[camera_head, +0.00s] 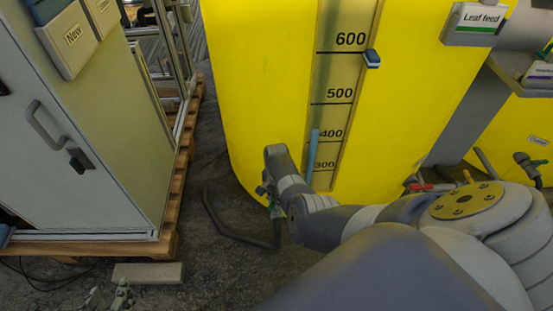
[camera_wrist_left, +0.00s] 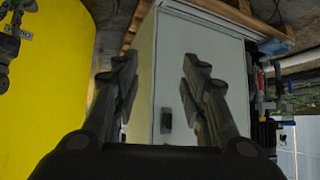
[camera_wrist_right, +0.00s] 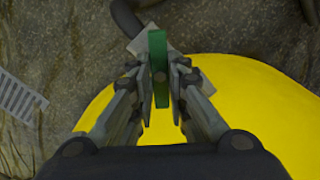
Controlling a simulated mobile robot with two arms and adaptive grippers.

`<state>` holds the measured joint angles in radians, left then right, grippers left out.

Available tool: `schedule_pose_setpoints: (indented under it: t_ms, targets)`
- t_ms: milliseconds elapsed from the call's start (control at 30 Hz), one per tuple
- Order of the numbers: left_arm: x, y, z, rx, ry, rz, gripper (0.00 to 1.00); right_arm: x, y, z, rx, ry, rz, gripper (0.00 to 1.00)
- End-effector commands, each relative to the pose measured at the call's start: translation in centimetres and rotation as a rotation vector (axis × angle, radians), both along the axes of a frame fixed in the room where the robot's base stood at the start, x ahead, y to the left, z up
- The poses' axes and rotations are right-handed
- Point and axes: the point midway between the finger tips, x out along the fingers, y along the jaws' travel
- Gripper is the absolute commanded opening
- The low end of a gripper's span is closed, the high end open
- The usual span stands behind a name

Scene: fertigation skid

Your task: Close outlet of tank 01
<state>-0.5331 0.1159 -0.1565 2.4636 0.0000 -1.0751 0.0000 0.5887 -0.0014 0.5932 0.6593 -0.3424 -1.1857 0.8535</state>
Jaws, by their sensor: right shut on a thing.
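A big yellow tank (camera_head: 260,80) with a level scale stands in the middle of the head view; I read no 01 on it. At its foot my right gripper (camera_head: 266,193) reaches a valve. In the right wrist view my right gripper (camera_wrist_right: 160,82) is shut on a green valve handle (camera_wrist_right: 158,65), which stands between the fingertips, in line with the fingers. The valve body is mostly hidden. In the left wrist view my left gripper (camera_wrist_left: 158,80) is open and empty, fingers apart, facing a grey cabinet.
The grey cabinet (camera_head: 95,135) stands on a wooden pallet (camera_head: 176,190) at the left. A dark hose (camera_head: 225,228) lies on the floor by the tank. A red-handled valve (camera_head: 432,187) and another yellow tank (camera_head: 505,135) are at the right. My right arm covers the lower right.

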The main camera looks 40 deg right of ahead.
Motion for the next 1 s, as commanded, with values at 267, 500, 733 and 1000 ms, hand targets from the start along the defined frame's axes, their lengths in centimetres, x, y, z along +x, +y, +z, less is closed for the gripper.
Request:
schedule_pose_setpoints:
  t_ms: [267,500,733,1000]
  targets:
    - [-1.5,0.5,-1.0,0.019,0.082,0.006,0.40,0.0,-0.1,0.1,-0.001,0.001,-0.264,0.00]
    - [-2.1,0.8,-1.5,0.025,0.117,0.008,0.40,0.0,-0.1,0.1,-0.001,0.000,-0.490,0.00]
    - [-2.4,0.8,-1.6,0.028,0.130,0.010,0.40,0.0,-0.1,0.0,-0.001,-0.001,-0.679,0.00]
    - [-2.4,0.8,-1.7,0.028,0.130,0.010,0.40,0.0,-0.1,0.0,-0.002,-0.001,-0.831,0.00]
